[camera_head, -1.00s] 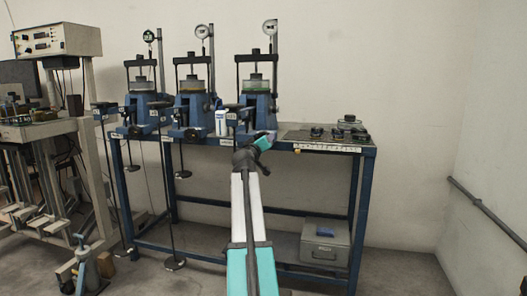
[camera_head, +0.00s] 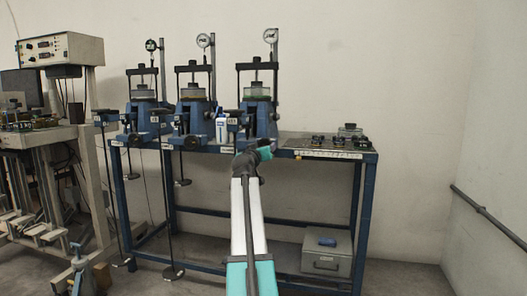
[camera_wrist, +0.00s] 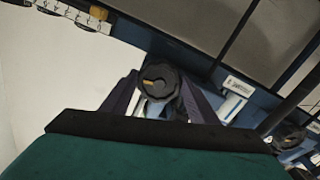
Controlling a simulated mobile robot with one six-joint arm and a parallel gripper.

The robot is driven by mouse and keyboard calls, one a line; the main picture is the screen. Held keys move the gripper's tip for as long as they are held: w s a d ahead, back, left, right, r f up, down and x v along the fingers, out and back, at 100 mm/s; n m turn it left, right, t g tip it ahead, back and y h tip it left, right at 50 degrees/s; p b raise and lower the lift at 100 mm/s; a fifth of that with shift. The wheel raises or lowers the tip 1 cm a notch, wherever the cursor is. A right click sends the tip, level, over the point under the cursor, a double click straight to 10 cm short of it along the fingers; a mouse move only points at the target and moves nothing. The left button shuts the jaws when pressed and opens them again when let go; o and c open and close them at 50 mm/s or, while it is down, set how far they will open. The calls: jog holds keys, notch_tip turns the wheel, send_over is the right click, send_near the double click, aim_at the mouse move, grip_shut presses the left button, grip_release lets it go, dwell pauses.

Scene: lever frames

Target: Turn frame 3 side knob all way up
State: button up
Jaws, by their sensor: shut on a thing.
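Frame 3, the rightmost blue lever frame (camera_head: 262,119), stands on the blue bench in the head view. My gripper (camera_head: 266,148) is at its lower front, near the bench edge. In the wrist view, a round black knob (camera_wrist: 160,78) with an orange mark on its face sits between the dark fingers of my gripper (camera_wrist: 159,93). The fingers are shut on the knob from both sides. The orange mark is left of the knob's centre in this view. In the head view my wrist hides the knob.
Small dark parts lie on the bench's right end. Another dark knob (camera_wrist: 287,137) shows at the wrist view's lower right. A grey box (camera_head: 326,258) is below.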

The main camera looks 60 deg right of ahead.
jog(key=o, duration=1)
jog(key=shift+o, duration=0.2)
jog(key=shift+a, duration=0.1)
jog(key=p+v, duration=0.4)
jog(key=v, duration=0.9)
jog(key=shift+a, duration=0.3)
jog(key=shift+s, duration=0.1)
